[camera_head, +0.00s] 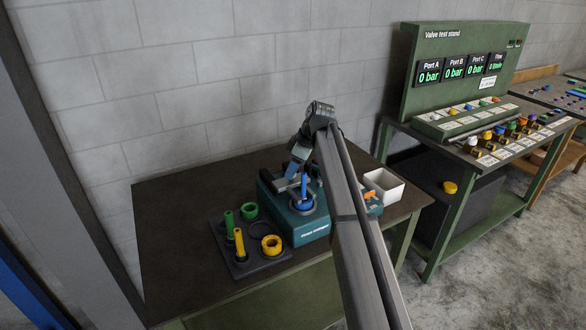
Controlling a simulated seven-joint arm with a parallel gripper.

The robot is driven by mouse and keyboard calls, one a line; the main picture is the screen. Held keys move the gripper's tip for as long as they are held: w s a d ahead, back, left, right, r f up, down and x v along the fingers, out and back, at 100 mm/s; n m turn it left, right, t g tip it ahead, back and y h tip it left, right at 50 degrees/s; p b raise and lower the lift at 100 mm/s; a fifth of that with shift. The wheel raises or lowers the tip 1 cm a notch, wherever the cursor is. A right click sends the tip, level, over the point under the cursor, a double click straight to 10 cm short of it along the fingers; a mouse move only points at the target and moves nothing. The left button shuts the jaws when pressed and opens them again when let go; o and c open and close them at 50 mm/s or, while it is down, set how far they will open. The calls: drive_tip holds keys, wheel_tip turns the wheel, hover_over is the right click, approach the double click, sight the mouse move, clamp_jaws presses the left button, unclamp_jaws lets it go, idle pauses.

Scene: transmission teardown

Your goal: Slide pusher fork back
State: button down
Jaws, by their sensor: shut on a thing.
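A teal fixture (308,234) stands on the dark table, with a white label on its front. On its top is a round seat with a blue upright part (304,187) in or over it. A dark bar-like piece (277,186), which looks like the pusher fork, lies across the top at the left of the blue part. My gripper (291,171) reaches down from above and is shut at this dark piece, just left of the blue part. The fingertips are small and partly lost against the dark piece. My arm hides the fixture's right side.
A black tray (222,238) at the left holds green and yellow rings and pegs. A white bin (384,184) and a small teal box with an orange item (371,198) stand to the right. The table's left part (175,230) is clear. A green valve test stand (440,65) is farther right.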

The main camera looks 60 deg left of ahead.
drive_tip(key=a, duration=0.8)
drive_tip(key=shift+r, duration=0.1)
drive_tip(key=c, duration=0.8)
unclamp_jaws()
drive_tip(key=v, duration=1.3)
drive_tip(key=shift+w+d+r, duration=0.15)
drive_tip(key=shift+r, duration=0.15)
